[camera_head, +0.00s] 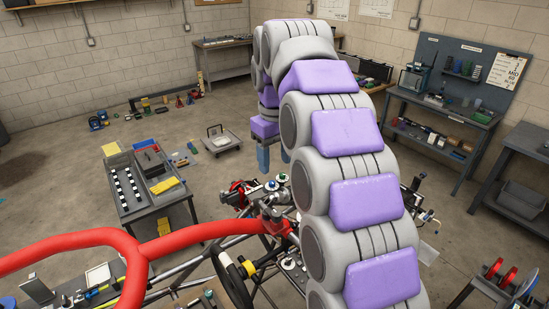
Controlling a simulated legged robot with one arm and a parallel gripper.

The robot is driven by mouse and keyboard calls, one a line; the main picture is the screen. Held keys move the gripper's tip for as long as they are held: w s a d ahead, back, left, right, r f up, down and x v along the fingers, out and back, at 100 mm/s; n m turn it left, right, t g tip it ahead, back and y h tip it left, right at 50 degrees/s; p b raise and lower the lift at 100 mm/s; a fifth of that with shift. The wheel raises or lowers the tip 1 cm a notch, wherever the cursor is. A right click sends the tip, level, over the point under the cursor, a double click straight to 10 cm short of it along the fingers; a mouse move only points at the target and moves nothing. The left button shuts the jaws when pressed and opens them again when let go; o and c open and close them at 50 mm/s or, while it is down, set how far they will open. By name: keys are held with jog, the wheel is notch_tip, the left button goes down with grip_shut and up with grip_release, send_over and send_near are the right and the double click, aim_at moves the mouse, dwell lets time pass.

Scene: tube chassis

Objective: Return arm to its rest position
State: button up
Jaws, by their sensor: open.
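My arm (358,205) rises from the lower right, arches up through the middle of the view, and bends down on its far side. Its links are grey with purple pads. My gripper (273,157) hangs at the far end, pointing down, with two blue fingers apart. Nothing shows between them. It is partly hidden by my nearer arm links. The tube chassis (190,268) lies below and in front, with red padded tubes (190,238) and a dark steering wheel (231,283).
A grey cart (128,208) with parts stands at left. A low wheeled platform (221,142) is on the floor behind. Workbenches stand at the back (222,42) and right (436,150). A grey table (512,210) is at far right. Open floor lies left of the cart.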

dwell(0.3)
jog(key=s+d+f+m+b, duration=0.2)
jog(key=s+f+b, duration=0.4)
jog(key=s+f, duration=0.5)
jog(key=s+d+f+m+g+b, duration=0.1)
jog(key=s+d+f+b, duration=0.4)
jog(key=s+f, duration=0.7)
jog(key=s+d+f+m+b, duration=0.4)
jog(key=s+f+b, duration=0.4)
jog(key=s+f, duration=0.4)
jog(key=s, duration=0.3)
jog(key=shift+d+f+g+b, duration=0.15)
jog(key=shift+g+b, duration=0.2)
jog(key=shift+g, duration=0.05)
jog(key=shift+c, duration=0.3)
jog(key=shift+c, duration=1.2)
